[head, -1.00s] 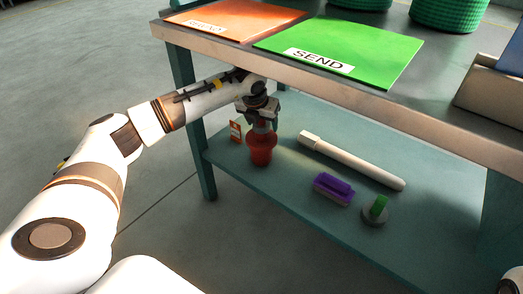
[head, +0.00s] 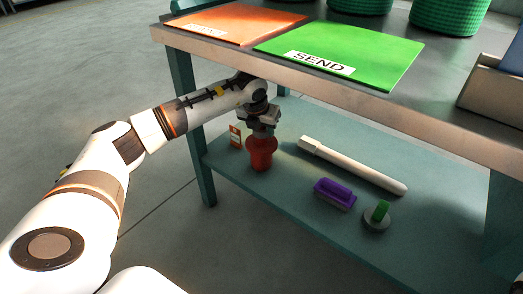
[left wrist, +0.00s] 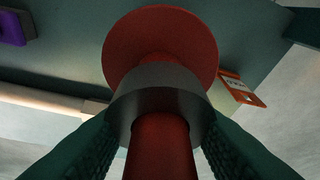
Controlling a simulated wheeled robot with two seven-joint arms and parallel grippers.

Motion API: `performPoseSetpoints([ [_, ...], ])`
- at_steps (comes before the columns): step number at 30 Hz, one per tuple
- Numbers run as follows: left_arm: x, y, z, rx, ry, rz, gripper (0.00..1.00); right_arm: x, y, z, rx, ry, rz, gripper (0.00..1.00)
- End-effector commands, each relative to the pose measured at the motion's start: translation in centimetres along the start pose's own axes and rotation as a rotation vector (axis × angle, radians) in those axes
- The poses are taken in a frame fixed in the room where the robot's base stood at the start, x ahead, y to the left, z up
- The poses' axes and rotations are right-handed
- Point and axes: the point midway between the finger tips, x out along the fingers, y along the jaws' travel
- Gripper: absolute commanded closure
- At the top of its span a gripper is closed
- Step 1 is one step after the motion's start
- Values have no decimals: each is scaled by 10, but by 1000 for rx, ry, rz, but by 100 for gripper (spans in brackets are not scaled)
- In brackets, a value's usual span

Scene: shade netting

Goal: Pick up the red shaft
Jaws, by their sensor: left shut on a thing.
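The red shaft (head: 261,154) stands upright over the lower shelf, below the tabletop, in the head view. My left gripper (head: 262,131) is above it and shut on its upper part. In the left wrist view the red shaft (left wrist: 160,150) runs between the two dark green fingers, with a dark grey collar and a wide red round end beyond. Whether its foot touches the shelf cannot be told.
On the lower shelf (head: 330,245) lie a long white bar (head: 352,165), a purple brush (head: 334,194), a round piece with a green handle (head: 377,214) and an orange-white card (head: 235,136).

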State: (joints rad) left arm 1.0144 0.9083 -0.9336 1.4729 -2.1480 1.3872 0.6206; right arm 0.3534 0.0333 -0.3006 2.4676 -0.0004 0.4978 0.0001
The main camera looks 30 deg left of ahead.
Motion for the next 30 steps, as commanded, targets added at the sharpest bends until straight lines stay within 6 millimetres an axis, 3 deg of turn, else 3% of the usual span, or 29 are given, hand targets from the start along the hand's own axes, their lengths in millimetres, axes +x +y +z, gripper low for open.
performPoseSetpoints([
  [17,-13,0,-6,-1,4,1,100,4,-2,-1,2,2,-7,64],
  [20,-20,0,-8,0,4,1,100,-7,-4,-9,5,52,-19,64],
  [30,-44,-2,52,3,1,-2,100,-18,-6,-15,16,126,-48,64],
])
